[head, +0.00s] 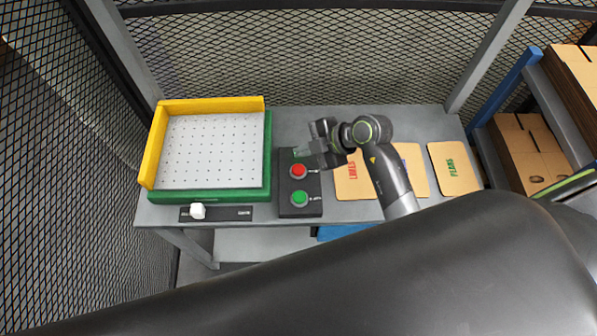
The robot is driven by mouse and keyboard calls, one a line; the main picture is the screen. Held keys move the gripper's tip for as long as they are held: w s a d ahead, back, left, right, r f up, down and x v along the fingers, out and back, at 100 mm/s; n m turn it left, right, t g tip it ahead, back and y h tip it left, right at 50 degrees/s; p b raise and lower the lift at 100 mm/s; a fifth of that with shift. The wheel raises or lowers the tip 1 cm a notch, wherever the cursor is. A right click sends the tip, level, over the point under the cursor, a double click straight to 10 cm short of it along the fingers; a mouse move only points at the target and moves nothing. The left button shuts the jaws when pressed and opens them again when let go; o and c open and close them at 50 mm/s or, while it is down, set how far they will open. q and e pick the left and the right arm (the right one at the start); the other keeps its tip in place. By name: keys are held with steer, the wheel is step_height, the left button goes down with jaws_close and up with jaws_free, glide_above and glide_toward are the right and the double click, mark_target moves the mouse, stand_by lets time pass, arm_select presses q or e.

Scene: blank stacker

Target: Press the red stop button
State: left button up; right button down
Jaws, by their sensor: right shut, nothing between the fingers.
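The red stop button (298,171) sits on a dark control box (287,210) on the grey table, above a green button (299,198). The red button is fully in view. My right gripper (302,152) is shut and empty. In the picture its tips are just above the red button, over the far end of the box. I cannot tell how high they are above it. My left gripper is not in view.
A perforated white plate (212,150) with yellow guides and a green base stands left of the box. A white knob (197,211) is on a dark strip in front. Cardboard blanks (453,168) lie to the right. Mesh walls enclose the table.

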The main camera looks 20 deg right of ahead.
mark_target(303, 170)
step_height(303, 170, down, 3)
steer(key=b, duration=0.3)
steer(key=shift+f, duration=0.15)
step_height(303, 170, down, 2)
steer(key=shift+b, duration=0.45)
steer(key=shift+f, duration=0.1)
stand_by(0.5)
steer(key=shift+f, duration=0.15)
stand_by(0.7)
steer(key=shift+f, duration=0.25)
